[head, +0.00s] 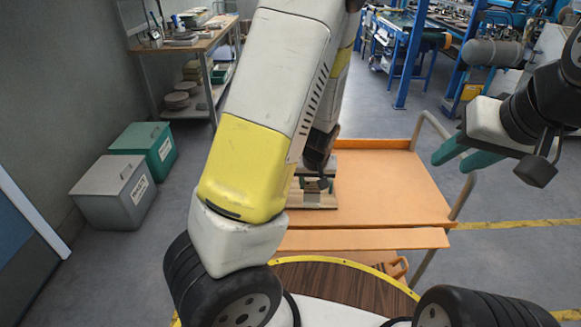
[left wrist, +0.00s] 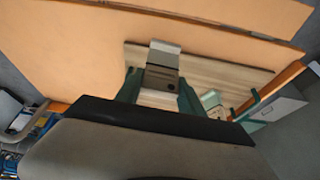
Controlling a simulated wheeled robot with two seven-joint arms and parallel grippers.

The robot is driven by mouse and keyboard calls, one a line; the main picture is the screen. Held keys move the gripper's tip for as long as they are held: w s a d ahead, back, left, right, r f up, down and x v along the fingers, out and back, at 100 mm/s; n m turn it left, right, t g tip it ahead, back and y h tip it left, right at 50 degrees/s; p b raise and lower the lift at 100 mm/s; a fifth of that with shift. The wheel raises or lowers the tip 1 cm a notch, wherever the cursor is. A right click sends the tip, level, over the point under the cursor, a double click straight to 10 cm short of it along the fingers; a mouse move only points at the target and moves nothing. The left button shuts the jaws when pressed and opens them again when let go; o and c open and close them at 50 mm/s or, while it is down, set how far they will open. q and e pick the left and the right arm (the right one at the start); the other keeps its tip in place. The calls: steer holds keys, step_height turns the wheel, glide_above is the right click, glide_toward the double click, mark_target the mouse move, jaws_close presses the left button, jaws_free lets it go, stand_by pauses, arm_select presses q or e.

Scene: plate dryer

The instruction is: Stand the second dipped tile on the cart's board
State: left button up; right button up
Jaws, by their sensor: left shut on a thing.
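My left gripper (left wrist: 160,98) has its green fingers on both sides of a pale tile (left wrist: 159,78) with a grey end, and it is shut on it. The tile is over the wooden board (left wrist: 225,72); I cannot tell whether it touches the board. In the head view my left arm hides most of this gripper, and only part of the board (head: 322,198) shows on the orange cart (head: 385,180). My right gripper (head: 452,161) is empty, with its green fingers apart, above the cart's right side.
A small pale thing (left wrist: 210,99) and a green piece (left wrist: 246,104) are beside the gripper in the left wrist view. The cart has a handle rail (head: 462,196) at right. Two lidded bins (head: 115,190) stand on the floor at left. The cart's right half is clear.

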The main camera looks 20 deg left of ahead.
arm_select(q)
steer(key=shift+w+a+n, duration=0.15)
steer(key=shift+w+n, duration=0.05)
steer(key=shift+n, duration=0.2)
steer(key=shift+w+a+f, duration=0.8)
steer(key=shift+w+a, duration=0.45)
steer(key=shift+w, duration=1)
steer(key=shift+w+a+f, duration=0.8)
steer(key=shift+w+a, duration=0.45)
steer(key=shift+w, duration=1.05)
steer(key=shift+w+a+f, duration=0.8)
steer(key=shift+w+a, duration=0.45)
steer(key=shift+w, duration=1)
steer(key=o, duration=1.5)
steer(key=shift+f, duration=0.15)
steer(key=shift+c, duration=0.2)
